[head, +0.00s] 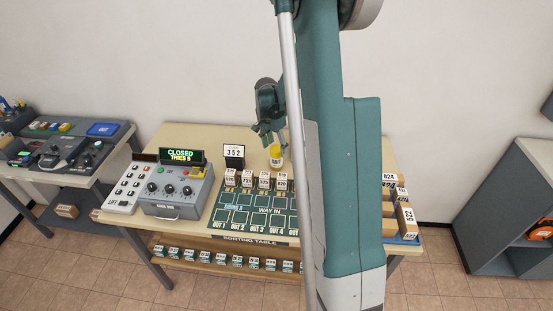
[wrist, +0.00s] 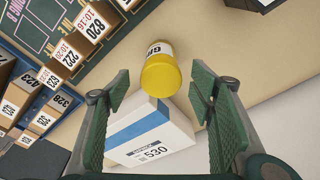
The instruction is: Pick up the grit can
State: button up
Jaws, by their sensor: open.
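The grit can (wrist: 160,74) is a yellow can with a white label, partly readable, in the wrist view. It also shows in the head view as a small yellow and white can (head: 275,155) near the back of the sorting table (head: 185,137). My gripper (wrist: 162,92) is open, with green padded fingers left and right of the can's near end in the wrist view. The fingers look apart from the can. In the head view my gripper (head: 268,136) hangs just above and left of the can.
A white box with a blue stripe, marked 530 (wrist: 150,132), lies close beside the can, between my fingers in the wrist view. Numbered boxes (wrist: 83,38) stand on the left there. A 352 sign (head: 234,152) stands left of the can. A grey control box (head: 177,190) is further left.

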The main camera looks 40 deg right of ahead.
aim_at(276, 158)
jog(key=shift+w+d+f, duration=0.1)
jog(key=shift+d+f, duration=0.05)
jog(key=shift+f, duration=1.1)
jog(key=shift+d+f, duration=0.15)
jog(key=shift+f, duration=1.05)
jog(key=c, duration=1.3)
